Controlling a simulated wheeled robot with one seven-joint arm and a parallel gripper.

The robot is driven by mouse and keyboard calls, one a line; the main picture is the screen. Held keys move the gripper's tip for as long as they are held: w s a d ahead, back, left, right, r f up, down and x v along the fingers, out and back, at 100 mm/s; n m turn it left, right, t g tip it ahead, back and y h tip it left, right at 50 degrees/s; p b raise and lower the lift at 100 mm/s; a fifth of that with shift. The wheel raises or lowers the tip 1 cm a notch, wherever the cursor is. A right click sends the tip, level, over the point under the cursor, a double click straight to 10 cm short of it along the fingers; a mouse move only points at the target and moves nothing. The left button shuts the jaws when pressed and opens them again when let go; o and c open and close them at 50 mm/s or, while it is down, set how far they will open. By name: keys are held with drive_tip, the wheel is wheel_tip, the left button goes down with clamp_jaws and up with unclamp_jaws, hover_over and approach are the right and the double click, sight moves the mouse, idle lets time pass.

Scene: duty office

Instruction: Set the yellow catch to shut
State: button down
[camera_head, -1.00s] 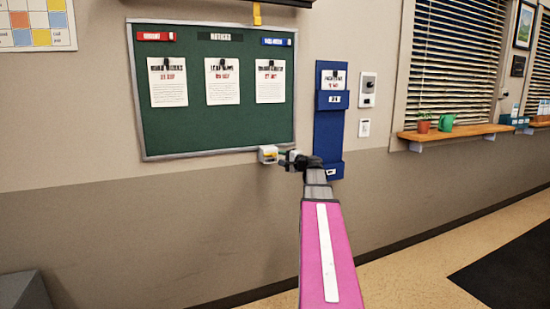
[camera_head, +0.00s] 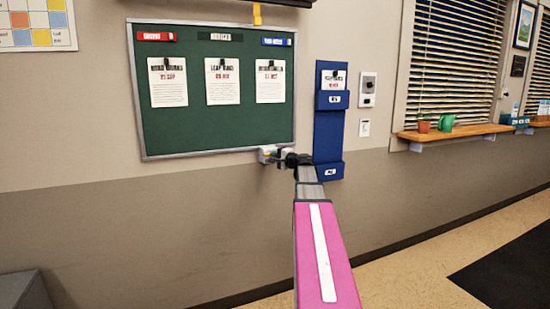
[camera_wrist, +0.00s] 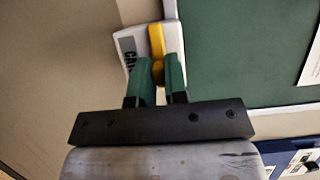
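A small white box (camera_head: 267,151) is on the wall at the lower right corner of the green board. In the wrist view the white box (camera_wrist: 129,42) has a dark label, partly hidden by a finger, and a yellow strip. The yellow catch (camera_wrist: 158,69), a rounded knob, stands out at the strip's end. My gripper (camera_wrist: 162,66) has its two green fingers on either side of the knob, with a narrow gap between them that the knob fills. In the head view my gripper (camera_head: 279,155) is at the box's right side and hides part of it.
The green notice board (camera_head: 215,125) is just above, with pinned papers. A blue wall holder (camera_head: 329,130) is close to the right of my gripper. A yellow tab (camera_head: 257,14) hangs above the board. The wall below is clear.

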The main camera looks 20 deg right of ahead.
drive_tip(key=shift+s+a, duration=0.1)
drive_tip(key=shift+a, duration=1.7)
drive_tip(key=c, duration=1.1)
unclamp_jaws()
drive_tip(key=shift+a, duration=0.15)
drive_tip(key=shift+c, duration=0.2)
drive_tip(key=v, duration=1)
drive_tip(key=shift+s+d, duration=0.25)
drive_tip(key=shift+s, duration=0.1)
